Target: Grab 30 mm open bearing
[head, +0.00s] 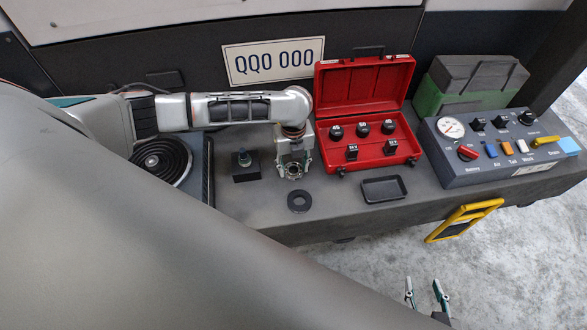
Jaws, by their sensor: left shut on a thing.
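My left gripper (293,170) is above the bench, just left of the red case. It is shut on a small metallic ring that looks like a bearing (293,172), partly hidden by the fingers. I cannot read a size on it. A flat dark ring (299,209) lies on the bench just in front of this gripper. My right gripper (426,290) shows at the bottom right, over the floor. Its two fingers are apart, with nothing seen between them.
An open red case (326,163) holds several small black pieces. An empty dark tray (384,189) lies in front of it. A control panel (500,145) stands at right. A small black block with a peg (245,171) and round coiled part (160,163) are left.

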